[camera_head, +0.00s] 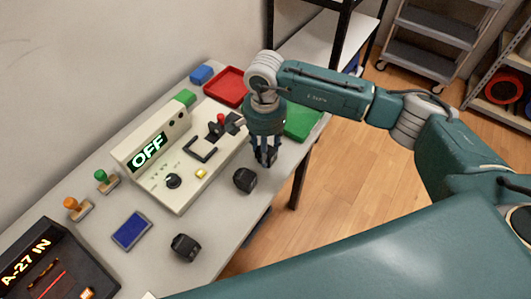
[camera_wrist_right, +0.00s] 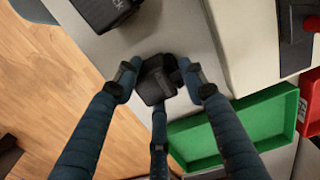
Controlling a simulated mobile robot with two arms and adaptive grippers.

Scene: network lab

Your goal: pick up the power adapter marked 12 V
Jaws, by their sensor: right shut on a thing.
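My right gripper (camera_head: 266,158) points down over the right part of the table. In the right wrist view its fingers (camera_wrist_right: 158,82) are closed around a small black power adapter (camera_wrist_right: 153,88). I cannot read a marking on the held adapter. A second black adapter (camera_head: 245,179) lies on the table just in front of the gripper; in the right wrist view it shows at the top edge (camera_wrist_right: 108,10) with partly cut-off light lettering. A third black adapter (camera_head: 186,247) lies nearer the front of the table. I cannot read 12 V on any. My left gripper is out of view.
A white control panel (camera_head: 165,165) with an OFF display and a red-knobbed lever stands beside the gripper. A green tray (camera_head: 303,122) and red tray (camera_head: 224,88) are behind. Stamps, a blue pad (camera_head: 132,231) and a dark A-27 IN box (camera_head: 50,262) are left.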

